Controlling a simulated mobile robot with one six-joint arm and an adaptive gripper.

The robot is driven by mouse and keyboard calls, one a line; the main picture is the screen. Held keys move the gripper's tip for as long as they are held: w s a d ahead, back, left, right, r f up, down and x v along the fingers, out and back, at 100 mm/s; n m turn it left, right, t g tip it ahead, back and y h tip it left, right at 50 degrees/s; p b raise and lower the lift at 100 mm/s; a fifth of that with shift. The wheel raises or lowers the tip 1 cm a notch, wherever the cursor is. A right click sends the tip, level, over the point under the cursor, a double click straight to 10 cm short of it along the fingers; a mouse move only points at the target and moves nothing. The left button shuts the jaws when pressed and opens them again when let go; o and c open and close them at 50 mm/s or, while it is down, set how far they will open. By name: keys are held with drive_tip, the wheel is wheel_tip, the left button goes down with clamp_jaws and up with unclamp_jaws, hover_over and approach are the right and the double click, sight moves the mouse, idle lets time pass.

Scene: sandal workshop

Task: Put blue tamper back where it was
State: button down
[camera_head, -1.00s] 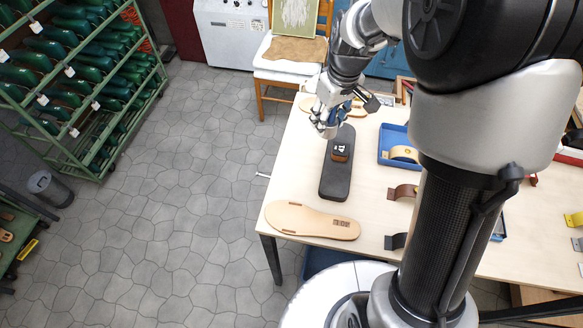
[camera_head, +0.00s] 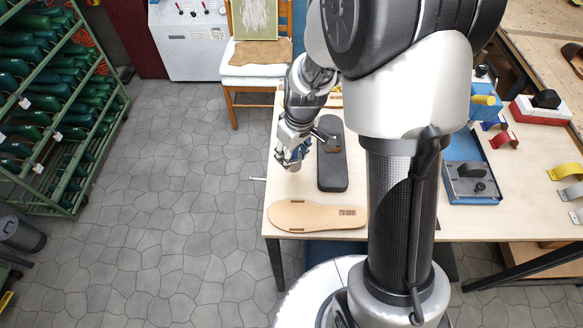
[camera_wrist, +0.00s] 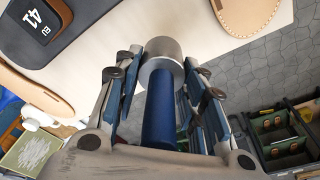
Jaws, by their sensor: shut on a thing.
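The blue tamper shows in the wrist view as a dark blue cylindrical handle (camera_wrist: 159,110) with a wider grey metal head (camera_wrist: 163,55). My gripper (camera_wrist: 160,85) is shut on the handle, with fingers on both sides and the metal head sticking out beyond them. In the head view my gripper (camera_head: 292,158) is over the left edge of the pale worktable (camera_head: 420,222), just left of a dark sole-shaped block (camera_head: 332,176). The tamper is mostly hidden by the fingers there. I cannot tell its exact height above the table.
A tan insole (camera_head: 300,215) lies at the table's near left corner. A blue tray (camera_head: 470,192) with a dark knobbed piece and coloured straps lie to the right. A chair (camera_head: 257,65) stands behind; a green shoe rack (camera_head: 50,110) is far left. The floor between is clear.

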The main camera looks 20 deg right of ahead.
sight(297, 159)
drive_tip(key=shift+f+b, duration=0.6)
drive_tip(key=shift+f, duration=2.1)
drive_tip(key=shift+f, duration=0.1)
drive_tip(key=c, duration=1)
unclamp_jaws()
drive_tip(key=r+p, duration=0.1)
drive_tip(key=r, duration=0.3)
drive_tip(key=s+r+p, duration=0.1)
drive_tip(key=r, duration=0.3)
drive_tip(key=r+p, duration=0.1)
drive_tip(key=r, duration=0.3)
drive_tip(key=shift+s+d+r, duration=0.1)
drive_tip(key=shift+s+d, duration=0.25)
drive_tip(key=shift+d, duration=0.05)
drive_tip(key=s+r+m+t, duration=0.3)
drive_tip(key=s+r+m, duration=0.2)
drive_tip(key=s+r, duration=1.1)
drive_tip(key=s, duration=0.4)
drive_tip(key=shift+s+a+r+h, duration=0.15)
drive_tip(key=shift+a+h, duration=0.05)
drive_tip(key=shift+h, duration=0.2)
